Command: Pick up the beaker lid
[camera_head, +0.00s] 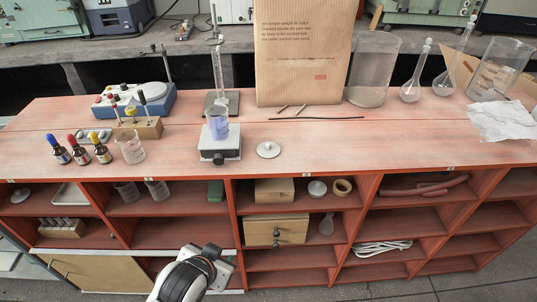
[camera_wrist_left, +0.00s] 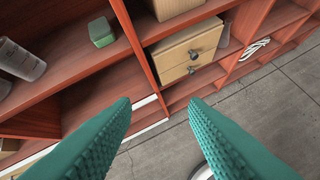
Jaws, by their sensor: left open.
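The beaker lid (camera_head: 268,149) is a small pale disc with a knob on top. It lies on the red bench top in the head view, right of a grey hotplate stirrer (camera_head: 219,147) that carries a beaker of blue liquid (camera_head: 218,123). My left arm comes in at the bottom of the head view, in front of the shelves and below the bench top; its fingertips are not clear there. In the left wrist view my left gripper (camera_wrist_left: 160,110) shows two teal ridged fingers spread apart with nothing between them. The lid is not in the wrist view. My right gripper is not seen.
Dropper bottles (camera_head: 81,151) and an empty beaker (camera_head: 130,147) stand at left, near a wooden tool block (camera_head: 137,128). A paper bag (camera_head: 303,60), a large glass cylinder (camera_head: 373,70) and flasks (camera_head: 411,85) stand behind. The bench front right of the lid is clear. Open shelves (camera_head: 290,258) lie below.

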